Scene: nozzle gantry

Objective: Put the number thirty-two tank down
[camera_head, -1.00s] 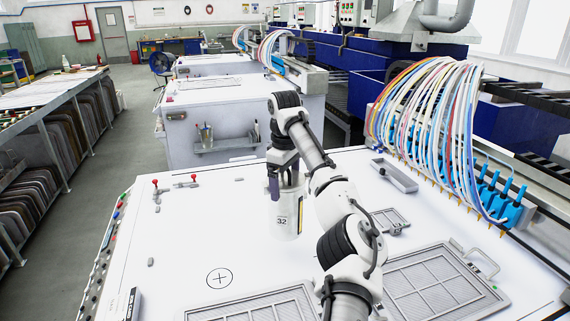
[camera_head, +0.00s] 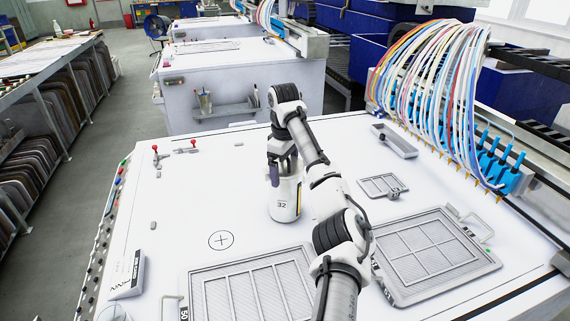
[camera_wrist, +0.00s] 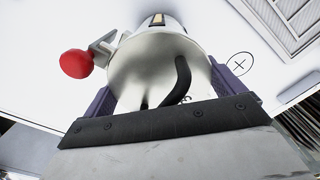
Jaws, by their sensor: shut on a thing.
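The number thirty-two tank (camera_head: 286,206) is a pale metal cylinder with a "32" label, roughly upright over the white table (camera_head: 180,200). My gripper (camera_head: 283,166) is shut on it from above. In the wrist view the tank's rounded metal body (camera_wrist: 150,75) with a dark curved handle sits between my purple fingers (camera_wrist: 165,92). A circled cross mark (camera_head: 221,240) is on the table, left of and nearer than the tank. I cannot tell whether the tank's bottom touches the table.
Red-knobbed clamps (camera_head: 156,155) stand at the table's back left. Framed screens (camera_head: 250,290) (camera_head: 430,254) lie in front and to the right. A small grey tray (camera_head: 395,141) and a hose-fed nozzle row (camera_head: 490,160) are at the right. The table left of the tank is mostly clear.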

